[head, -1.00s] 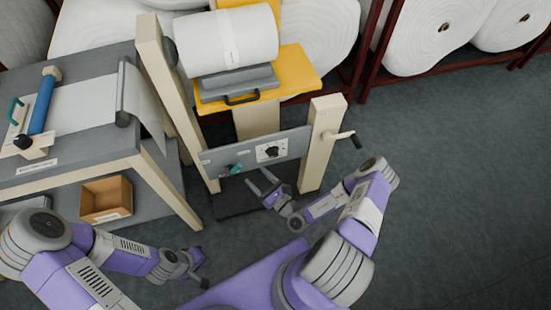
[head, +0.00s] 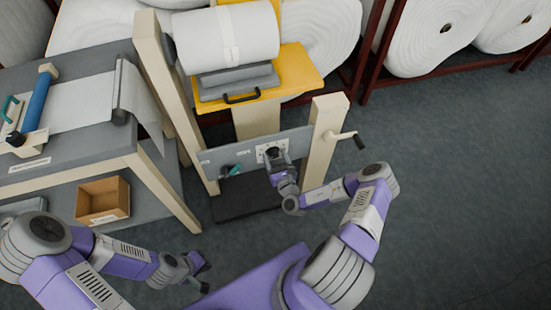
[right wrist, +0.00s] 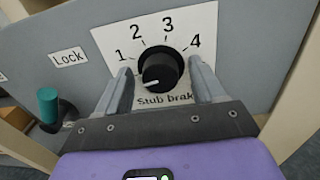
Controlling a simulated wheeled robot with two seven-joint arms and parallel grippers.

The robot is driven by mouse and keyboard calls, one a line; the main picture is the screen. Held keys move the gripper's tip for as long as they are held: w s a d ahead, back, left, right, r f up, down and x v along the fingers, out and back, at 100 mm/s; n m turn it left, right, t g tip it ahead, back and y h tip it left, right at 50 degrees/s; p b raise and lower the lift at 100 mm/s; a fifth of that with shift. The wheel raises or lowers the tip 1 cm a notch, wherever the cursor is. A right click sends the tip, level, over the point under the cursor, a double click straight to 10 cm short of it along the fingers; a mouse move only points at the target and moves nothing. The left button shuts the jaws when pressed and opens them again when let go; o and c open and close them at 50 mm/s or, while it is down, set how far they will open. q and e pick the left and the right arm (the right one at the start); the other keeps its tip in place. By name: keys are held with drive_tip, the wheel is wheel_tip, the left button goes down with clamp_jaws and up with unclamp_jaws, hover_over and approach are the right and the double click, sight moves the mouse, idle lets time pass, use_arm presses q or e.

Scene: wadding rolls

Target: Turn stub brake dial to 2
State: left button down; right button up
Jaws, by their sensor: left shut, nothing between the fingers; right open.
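The stub brake dial (right wrist: 161,68) is a black round knob with a white pointer line, on a white plate (right wrist: 190,30) marked 1, 2, 3, 4. Its pointer aims to the lower left, below the 1. My right gripper (right wrist: 162,80) is open, with one finger on each side of the dial; I cannot tell whether they touch it. In the head view my right gripper (head: 277,160) reaches the grey panel (head: 222,158) and partly hides the plate (head: 264,149). My left gripper (head: 202,275) is shut and empty, low at the left, away from the panel.
A teal lock handle (right wrist: 48,105) sits left of the plate, under a Lock label (right wrist: 68,57). A crank handle (head: 345,136) sticks out from the right post (head: 324,140). A white roll (head: 228,38) lies above. A table (head: 70,165) stands left.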

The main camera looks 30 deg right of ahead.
drive_tip(key=shift+c, duration=0.5)
drive_tip(key=c, duration=1)
drive_tip(key=shift+o, duration=0.2)
drive_tip(key=m+p, duration=0.2)
drive_tip(key=m, duration=0.1)
drive_tip(key=m+p, duration=0.1)
drive_tip(key=m, duration=0.3)
drive_tip(key=shift+d+p, duration=0.1)
drive_tip(key=shift+p, duration=0.3)
drive_tip(key=m, duration=0.4)
drive_tip(key=shift+f+m+p, duration=0.15)
drive_tip(key=shift+m+p, duration=0.15)
drive_tip(key=m, duration=0.4)
drive_tip(key=shift+f+t+h, duration=0.1)
drive_tip(key=shift+t+h, duration=0.2)
drive_tip(key=shift+h, duration=0.1)
drive_tip(key=shift+m, duration=0.4)
